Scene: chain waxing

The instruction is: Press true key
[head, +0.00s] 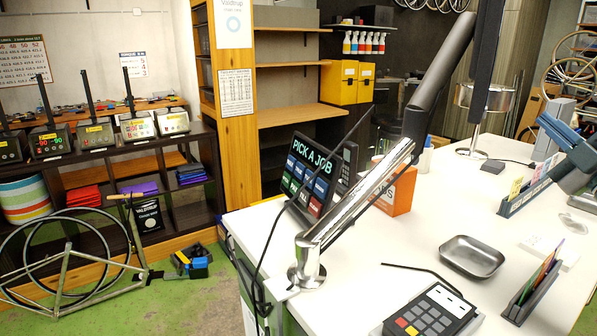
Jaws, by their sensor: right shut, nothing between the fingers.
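A dark job panel (317,180) stands on the white bench and reads "PICK A JOB". My right gripper (553,130) is at the right edge, shut and empty. It is over the right part of the bench, well apart from the panel. My left gripper is not in view.
A silver and black jointed arm (350,205), clamped at the bench edge, crosses in front of the panel's right side. An orange box (397,190) stands behind it. A metal tray (472,256), a keypad terminal (432,312) and a slotted holder (533,290) occupy the front bench.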

